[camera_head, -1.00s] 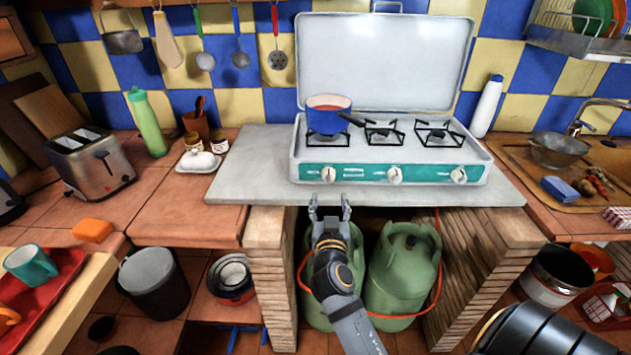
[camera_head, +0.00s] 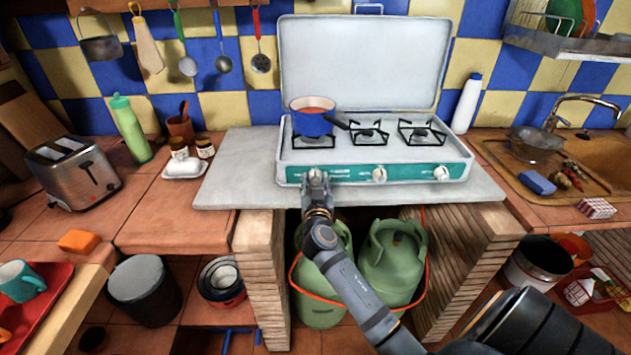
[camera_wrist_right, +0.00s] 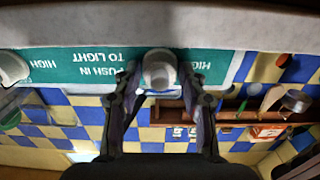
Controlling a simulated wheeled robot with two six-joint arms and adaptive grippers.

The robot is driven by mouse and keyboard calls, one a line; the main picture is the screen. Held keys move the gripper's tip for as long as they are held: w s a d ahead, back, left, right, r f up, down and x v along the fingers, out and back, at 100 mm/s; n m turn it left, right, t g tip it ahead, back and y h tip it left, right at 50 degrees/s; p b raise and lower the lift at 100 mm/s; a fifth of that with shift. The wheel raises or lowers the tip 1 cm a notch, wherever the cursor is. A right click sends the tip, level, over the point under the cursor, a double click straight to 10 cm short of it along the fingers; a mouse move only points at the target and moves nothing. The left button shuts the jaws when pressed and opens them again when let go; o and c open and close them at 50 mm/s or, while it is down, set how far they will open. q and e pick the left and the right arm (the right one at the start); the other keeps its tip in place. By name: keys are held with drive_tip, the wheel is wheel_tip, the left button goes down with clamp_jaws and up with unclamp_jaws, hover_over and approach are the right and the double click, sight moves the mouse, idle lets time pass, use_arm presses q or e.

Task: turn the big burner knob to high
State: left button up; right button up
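The white camping stove (camera_head: 460,150) has a teal front panel with three white knobs. The left knob (camera_wrist_right: 158,72) is in the wrist view, upside down, beside the words "PUSH IN TO LIGHT" and "HIGH". My right gripper (camera_wrist_right: 158,80) has its fingers apart, one on each side of this knob; small gaps seem to show, and I cannot tell whether they touch it. In the head view my right gripper (camera_head: 315,180) covers most of that knob. The middle knob (camera_head: 379,174) and right knob (camera_head: 441,173) are clear. My left gripper is not in view.
A blue pot (camera_head: 312,124) sits on the left burner, its handle pointing right. The stove stands on a grey slab (camera_head: 235,180); green gas bottles (camera_head: 393,262) stand below. A toaster (camera_head: 75,172) is at the left, a sink (camera_head: 595,160) at the right.

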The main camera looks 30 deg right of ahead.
drive_tip(key=c, duration=0.7)
drive_tip(key=shift+n, duration=0.3)
drive_tip(key=n, duration=0.2)
drive_tip(key=shift+n, duration=0.4)
drive_tip(key=n, duration=0.3)
drive_tip(key=shift+a+n, duration=0.1)
drive_tip(key=shift+n, duration=0.2)
drive_tip(key=n+p, duration=0.1)
drive_tip(key=n, duration=0.4)
drive_tip(key=n+p, duration=0.2)
drive_tip(key=n, duration=0.3)
drive_tip(key=shift+f, duration=0.15)
drive_tip(key=shift+n, duration=0.5)
drive_tip(key=shift+f, duration=0.1)
